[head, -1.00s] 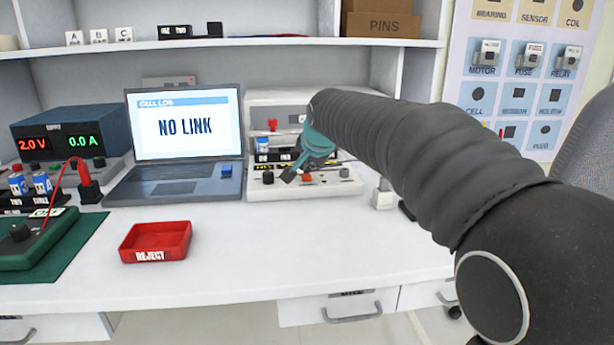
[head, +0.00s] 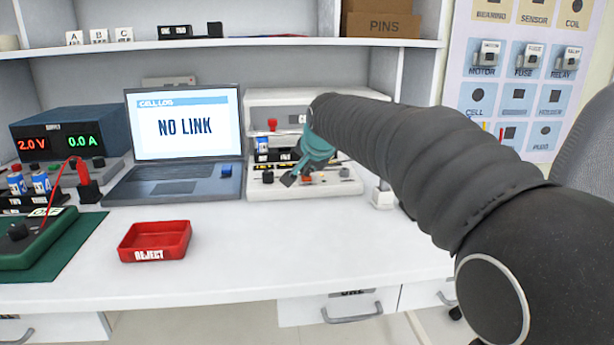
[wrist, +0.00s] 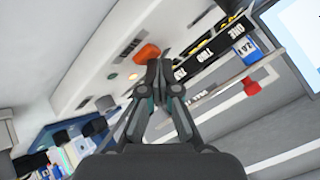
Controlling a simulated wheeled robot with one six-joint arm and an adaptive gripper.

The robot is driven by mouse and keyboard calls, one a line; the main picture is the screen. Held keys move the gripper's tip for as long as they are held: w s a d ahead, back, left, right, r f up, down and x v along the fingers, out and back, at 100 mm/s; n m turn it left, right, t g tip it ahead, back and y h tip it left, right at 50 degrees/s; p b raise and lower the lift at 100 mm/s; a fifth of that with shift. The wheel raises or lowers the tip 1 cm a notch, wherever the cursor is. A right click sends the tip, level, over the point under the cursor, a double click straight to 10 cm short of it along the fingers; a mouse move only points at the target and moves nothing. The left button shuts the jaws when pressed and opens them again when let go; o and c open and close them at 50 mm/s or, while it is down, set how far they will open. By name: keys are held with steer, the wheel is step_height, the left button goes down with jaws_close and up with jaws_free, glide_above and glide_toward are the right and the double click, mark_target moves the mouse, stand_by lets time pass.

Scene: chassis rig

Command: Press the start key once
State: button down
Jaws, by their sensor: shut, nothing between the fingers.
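The white test unit (head: 262,190) stands at the back of the bench, right of the laptop. No start label is readable, so I cannot tell for certain which is the start key. In the head view the orange key (head: 307,180) is partly covered by my gripper (head: 289,180). My gripper (wrist: 159,68) is shut and empty, its tips just short of the orange key in the wrist view. Contact cannot be made out.
A laptop (head: 187,125) reading NO LINK stands left of the unit. A battery (wrist: 243,48) and black labelled holder (wrist: 207,62) lie close beside my gripper. A red reject tray (head: 155,242) sits in front. The bench front is mostly clear.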

mark_target(308, 178)
steer(key=shift+r+p, duration=0.7)
steer(key=shift+r, duration=0.15)
steer(key=shift+r, duration=0.1)
steer(key=shift+r+p, duration=2)
steer(key=shift+r, duration=0.45)
